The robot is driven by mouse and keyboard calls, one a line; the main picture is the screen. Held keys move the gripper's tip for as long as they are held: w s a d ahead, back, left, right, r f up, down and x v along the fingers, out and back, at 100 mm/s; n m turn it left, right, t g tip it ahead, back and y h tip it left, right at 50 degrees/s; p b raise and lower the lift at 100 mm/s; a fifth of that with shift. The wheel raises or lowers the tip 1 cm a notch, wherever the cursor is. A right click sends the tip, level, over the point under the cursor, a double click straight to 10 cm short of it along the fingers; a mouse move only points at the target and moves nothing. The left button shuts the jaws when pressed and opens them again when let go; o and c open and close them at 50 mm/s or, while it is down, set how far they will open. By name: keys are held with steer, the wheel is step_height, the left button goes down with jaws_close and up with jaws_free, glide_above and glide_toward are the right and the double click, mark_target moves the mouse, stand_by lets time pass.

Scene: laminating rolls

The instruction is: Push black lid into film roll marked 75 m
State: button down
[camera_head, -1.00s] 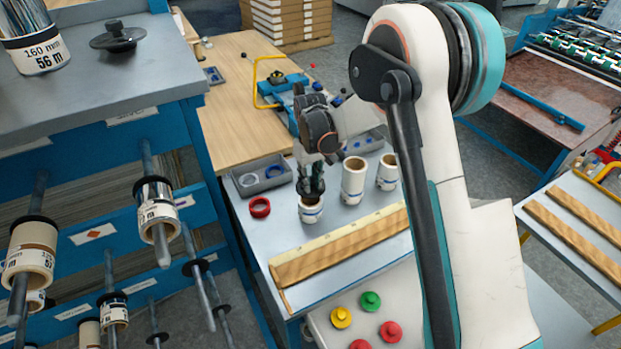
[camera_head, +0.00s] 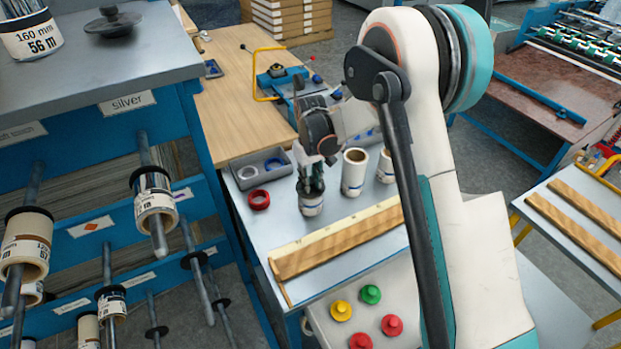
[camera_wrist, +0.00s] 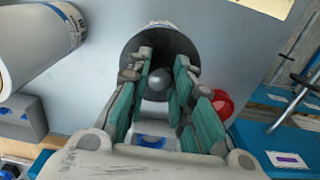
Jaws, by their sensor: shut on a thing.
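My gripper (camera_head: 312,187) points down at the leftmost film roll (camera_head: 311,207) standing on the grey table. In the wrist view my two fingers (camera_wrist: 160,88) are closed around the round grey knob (camera_wrist: 155,83) of the black lid (camera_wrist: 150,42). The lid shows as a dark round shape beyond the fingertips. In the head view the fingers hide most of the lid, and its exact seating in the roll cannot be told. The roll's marking is too small to read. A second, cream roll (camera_head: 354,172) stands upright just to the right.
A third roll (camera_head: 386,166) is partly behind my arm. A red ring (camera_head: 259,199) and a grey tray (camera_head: 246,183) with rings lie left of the gripper. A wooden ruler bar (camera_head: 335,240) lies in front. Another dark lid (camera_head: 113,22) sits on the shelf top.

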steer(key=shift+f+b, duration=0.6)
steer(key=shift+f, duration=0.35)
steer(key=shift+s, duration=0.1)
steer(key=c, duration=1.3)
jaws_free()
